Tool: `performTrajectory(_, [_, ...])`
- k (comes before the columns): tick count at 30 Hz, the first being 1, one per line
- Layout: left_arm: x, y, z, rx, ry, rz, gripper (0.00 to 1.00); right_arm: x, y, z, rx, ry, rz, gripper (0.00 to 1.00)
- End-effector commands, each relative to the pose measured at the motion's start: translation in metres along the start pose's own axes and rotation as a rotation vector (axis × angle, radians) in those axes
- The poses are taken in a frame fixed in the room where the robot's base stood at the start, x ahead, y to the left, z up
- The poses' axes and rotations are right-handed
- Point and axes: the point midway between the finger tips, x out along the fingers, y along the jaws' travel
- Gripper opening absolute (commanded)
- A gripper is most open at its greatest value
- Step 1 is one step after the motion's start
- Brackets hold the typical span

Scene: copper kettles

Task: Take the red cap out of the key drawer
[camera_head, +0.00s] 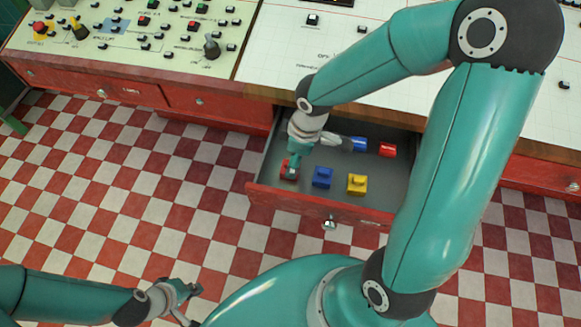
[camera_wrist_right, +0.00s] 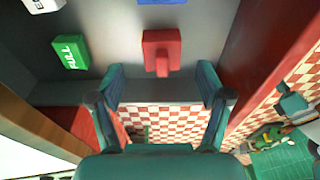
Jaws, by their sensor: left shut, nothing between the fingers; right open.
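The red cap (camera_head: 289,170) with a raised grip sits at the front left of the open key drawer (camera_head: 262,178). In the right wrist view the red cap (camera_wrist_right: 161,45) lies just beyond and between the fingertips. My right gripper (camera_head: 293,158) reaches down over the cap and partly hides it. It is open, its fingers (camera_wrist_right: 162,78) on either side of the cap's line; I cannot tell whether they touch it. My left gripper (camera_head: 186,303) is shut and empty, low at the left, away from the drawer.
Beside the cap are a blue cap (camera_head: 322,177) and a yellow cap (camera_head: 357,185). Behind lie a blue block (camera_head: 358,145) and a red block (camera_head: 388,149); a green block (camera_wrist_right: 70,52) shows in the wrist view. The control desk (camera_head: 290,55) overhangs the drawer's back.

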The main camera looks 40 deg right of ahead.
Motion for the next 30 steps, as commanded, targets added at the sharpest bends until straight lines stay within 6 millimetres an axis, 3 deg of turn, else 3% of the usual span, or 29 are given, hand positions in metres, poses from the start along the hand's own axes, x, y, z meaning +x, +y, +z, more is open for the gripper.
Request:
performTrajectory(9, [0.011, -0.004, 0.0, 0.0, 0.0, 0.0, 0.0, 0.043, -0.003, -0.004, -0.001, -0.002, -0.003, 0.77])
performTrajectory(18, [0.011, -0.004, 0.0, 0.0, 0.0, 0.0, 0.0, 0.046, -0.003, -0.005, -0.002, -0.001, -0.001, 0.75])
performTrajectory(27, [0.011, -0.004, 0.0, 0.0, 0.0, 0.0, 0.0, 0.046, -0.002, -0.005, -0.002, -0.001, -0.001, 0.25])
performTrajectory(30, [0.011, -0.004, 0.0, 0.0, 0.0, 0.0, 0.0, 0.045, -0.002, -0.005, -0.002, 0.0, -0.001, 0.23])
